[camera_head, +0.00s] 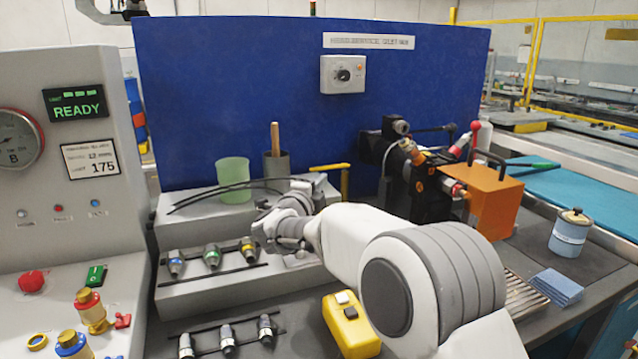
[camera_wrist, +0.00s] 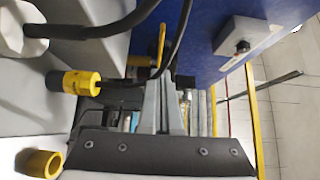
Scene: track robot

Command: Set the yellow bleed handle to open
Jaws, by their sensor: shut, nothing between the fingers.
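A yellow handle (camera_head: 330,168) shows in the head view in front of the blue panel, beyond my gripper. It has a level bar on an upright yellow stem. In the wrist view a yellow bar (camera_wrist: 162,45) that looks like the same handle stands beyond the fingertips, partly behind a black cable. My gripper (camera_wrist: 166,80) is shut and empty, with its two grey fingers together and apart from the handle. In the head view my gripper (camera_head: 285,222) is over the grey stepped rack, partly hidden by my own wrist. I cannot read any open mark for the handle.
Black cables (camera_wrist: 178,40) run close to my fingers. A yellow connector (camera_wrist: 80,83) is at the wrist view's left. A green cup (camera_head: 233,180) and a grey cup (camera_head: 276,167) stand on the rack. An orange block (camera_head: 485,200) is to the right. The blue panel (camera_head: 240,90) closes off the back.

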